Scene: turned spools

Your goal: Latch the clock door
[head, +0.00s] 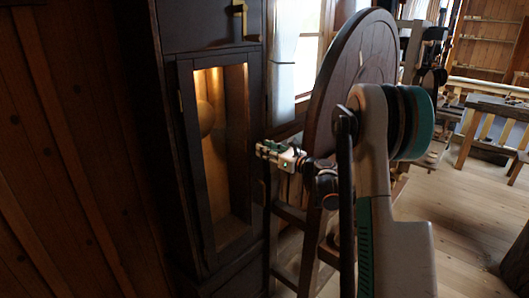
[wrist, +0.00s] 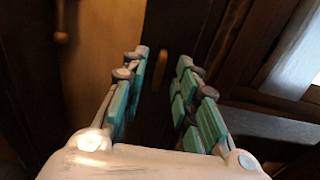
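The clock (head: 170,150) is a tall dark wooden case at the left of the head view. Its door (head: 254,140) has a dark frame around a tall opening, with a warm-lit inside and a round pendulum bob (head: 206,117). I cannot tell whether the door is fully closed. A brass fitting (head: 239,10) shows on the upper section, above this door. My gripper (head: 264,150) is beside the door's right edge at mid height. In the wrist view, my gripper (wrist: 160,72) is open, its teal pads apart with dark wood beyond.
A large dark wooden wheel (head: 350,65) on a legged stand is close behind and right of my arm. A window (head: 308,60) is behind it. A workbench (head: 490,115) is at the far right. The wooden floor (head: 460,220) at the right is partly clear.

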